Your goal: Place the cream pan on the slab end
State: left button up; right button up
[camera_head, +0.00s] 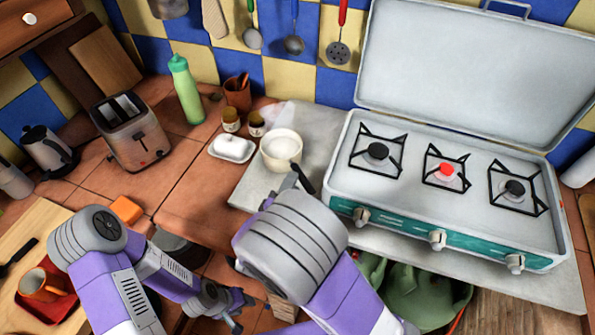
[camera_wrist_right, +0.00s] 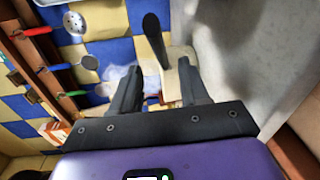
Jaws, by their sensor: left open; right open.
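The cream pan (camera_head: 281,146) stands upright on the free left end of the pale grey slab (camera_head: 252,190), left of the stove. A black handle (camera_head: 304,180) shows at its lower right. In the right wrist view the dark handle (camera_wrist_right: 153,38) and a cream part of the pan (camera_wrist_right: 174,72) appear beyond my open right gripper (camera_wrist_right: 160,88), whose fingers hold nothing. My left gripper (camera_head: 236,304) is open and empty, low in front of the counter.
The stove (camera_head: 440,195) with its raised lid stands on the slab, right of the pan. A white butter dish (camera_head: 232,148) and two small jars (camera_head: 231,120) are close on the pan's left. A toaster (camera_head: 130,130) and green bottle (camera_head: 185,88) stand further left.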

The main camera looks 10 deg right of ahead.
jog(key=p+v, duration=0.1)
jog(key=v, duration=0.5)
jog(key=shift+s, duration=0.1)
dwell(0.3)
